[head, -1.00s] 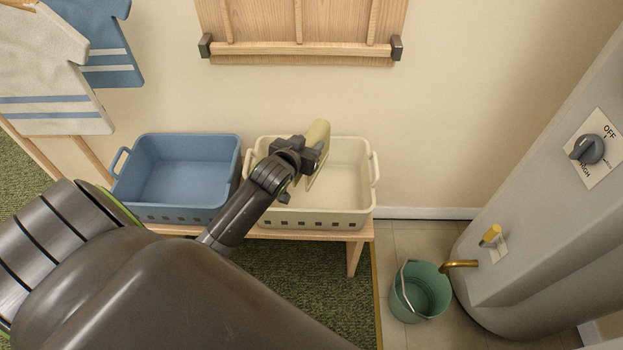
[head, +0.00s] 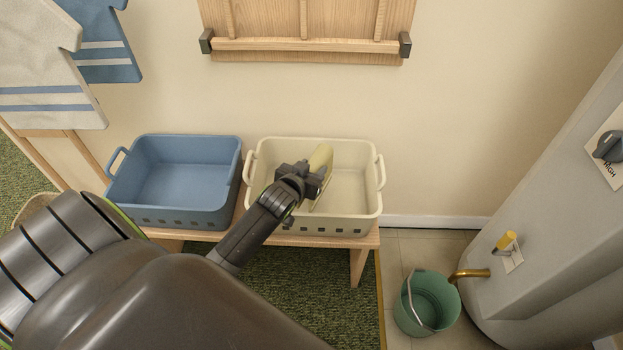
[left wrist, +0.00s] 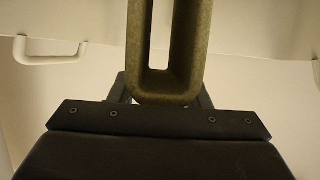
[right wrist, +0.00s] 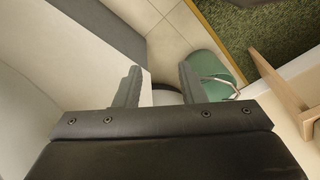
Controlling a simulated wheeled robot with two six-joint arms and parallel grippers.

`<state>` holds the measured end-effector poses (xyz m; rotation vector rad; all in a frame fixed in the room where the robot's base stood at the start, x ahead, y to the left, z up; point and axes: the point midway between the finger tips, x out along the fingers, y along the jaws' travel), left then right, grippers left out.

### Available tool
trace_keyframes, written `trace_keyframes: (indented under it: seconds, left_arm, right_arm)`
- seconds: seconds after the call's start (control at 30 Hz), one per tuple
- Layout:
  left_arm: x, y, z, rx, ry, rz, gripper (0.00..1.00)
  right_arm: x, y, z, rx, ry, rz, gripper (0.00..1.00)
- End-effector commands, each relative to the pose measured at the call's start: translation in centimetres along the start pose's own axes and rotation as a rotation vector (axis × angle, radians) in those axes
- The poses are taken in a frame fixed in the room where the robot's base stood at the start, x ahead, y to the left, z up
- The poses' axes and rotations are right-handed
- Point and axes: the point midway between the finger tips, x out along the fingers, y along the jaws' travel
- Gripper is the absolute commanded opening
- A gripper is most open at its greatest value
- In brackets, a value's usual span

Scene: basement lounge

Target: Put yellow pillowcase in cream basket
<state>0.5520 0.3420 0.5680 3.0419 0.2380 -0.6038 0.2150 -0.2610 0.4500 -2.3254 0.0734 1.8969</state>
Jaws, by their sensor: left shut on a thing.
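The yellow pillowcase (head: 321,158) is a pale yellow folded piece, held by my left gripper (head: 312,178). In the left wrist view the pillowcase (left wrist: 166,92) looks like a narrow olive-yellow loop standing up from between the fingers. The cream basket (head: 362,200) stands on a low wooden bench. I cannot tell whether the pillowcase touches the basket floor. My right gripper (right wrist: 160,85) shows only in the right wrist view, with its fingers apart and nothing between them.
A blue basket (head: 180,185) stands left of the cream one on the bench (head: 360,255). A green bucket (head: 427,303) sits on tiles beneath the brass tap of a large grey tank (head: 560,210). A wooden rack (head: 310,45) is on the wall.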

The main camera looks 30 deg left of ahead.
Motion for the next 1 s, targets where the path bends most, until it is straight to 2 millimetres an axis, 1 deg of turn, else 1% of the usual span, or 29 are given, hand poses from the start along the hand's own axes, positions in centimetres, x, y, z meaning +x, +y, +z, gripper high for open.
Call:
trace_keyframes:
  seconds: [0.03,0.1,0.2,0.43,0.57,0.6,0.73,1.0]
  left_arm:
    - [0.3,0.0,0.9,-0.001,-0.003,0.0,0.06]
    - [0.8,0.0,1.9,-0.001,-0.003,0.0,0.06]
    - [1.2,0.0,2.9,0.0,-0.002,0.0,0.06]
    - [1.1,0.0,2.8,0.0,0.0,0.0,0.06]
    - [1.3,0.0,3.2,0.0,-0.001,0.0,0.06]
    - [1.2,0.0,3.1,0.0,-0.001,0.0,0.48]
    - [1.2,0.0,3.1,0.0,-0.001,0.0,0.65]
    - [1.2,0.0,3.0,0.0,-0.001,0.0,0.65]
  right_arm:
    - [0.0,-0.1,-0.1,-0.001,0.01,-0.004,0.36]
    - [-0.3,-0.2,-0.4,-0.002,0.029,-0.013,0.36]
    - [-0.8,-0.5,-0.7,-0.003,0.048,-0.025,0.36]
    - [-1.0,-0.5,-0.7,-0.003,0.05,-0.026,0.36]
    - [-1.0,-0.6,-0.8,-0.004,0.054,-0.028,0.36]
    - [-1.1,-0.6,-0.8,-0.004,0.055,-0.028,0.36]
    - [-1.1,-0.6,-0.8,-0.004,0.054,-0.028,0.36]
    - [-1.1,-0.6,-0.8,-0.004,0.054,-0.028,0.36]
